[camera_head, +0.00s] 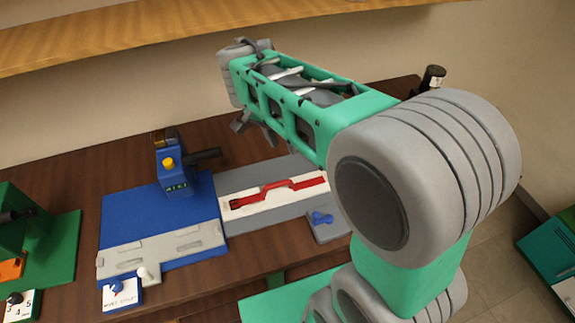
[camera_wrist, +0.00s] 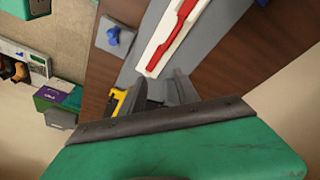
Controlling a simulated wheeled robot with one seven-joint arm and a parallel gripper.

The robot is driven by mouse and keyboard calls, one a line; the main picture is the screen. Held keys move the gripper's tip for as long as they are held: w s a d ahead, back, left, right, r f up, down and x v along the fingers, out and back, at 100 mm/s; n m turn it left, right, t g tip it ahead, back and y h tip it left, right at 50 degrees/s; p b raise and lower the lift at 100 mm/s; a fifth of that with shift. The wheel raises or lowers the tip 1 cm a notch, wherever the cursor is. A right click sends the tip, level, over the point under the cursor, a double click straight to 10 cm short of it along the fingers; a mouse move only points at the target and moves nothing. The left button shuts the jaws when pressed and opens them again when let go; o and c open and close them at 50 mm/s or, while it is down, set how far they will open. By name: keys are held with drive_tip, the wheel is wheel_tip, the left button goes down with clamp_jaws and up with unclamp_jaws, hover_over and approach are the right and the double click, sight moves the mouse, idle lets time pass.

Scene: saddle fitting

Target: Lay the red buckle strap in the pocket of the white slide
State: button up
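The red buckle strap (camera_head: 277,190) lies lengthwise on a long white piece (camera_head: 243,206), which sits on a grey board (camera_head: 290,212). The strap (camera_wrist: 181,25) and white piece (camera_wrist: 153,62) also show in the wrist view, ahead of my fingertips. I cannot tell how deep the strap sits. A pale slide-like plate (camera_head: 160,250) with shallow recesses lies on the blue base at left; nothing red is on it. My gripper (camera_head: 254,130) is above the far side of the table, behind the strap. In the wrist view its fingers (camera_wrist: 163,84) are apart, with nothing between them.
A blue machine (camera_head: 177,172) with a yellow button and dark lever stands left of the strap. A blue knob (camera_head: 321,217) sits on a grey block in front. A green station (camera_head: 50,245) is at far left. A bottle (camera_head: 432,80) stands behind my arm.

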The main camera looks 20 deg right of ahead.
drive_tip(key=s+a+r+n+t+y, duration=0.1)
drive_tip(key=s+r+n+t+y, duration=0.1)
drive_tip(key=s+n, duration=0.7)
drive_tip(key=shift+s+t+y, duration=0.3)
drive_tip(key=shift+s+t, duration=0.25)
drive_tip(key=shift+t, duration=0.35)
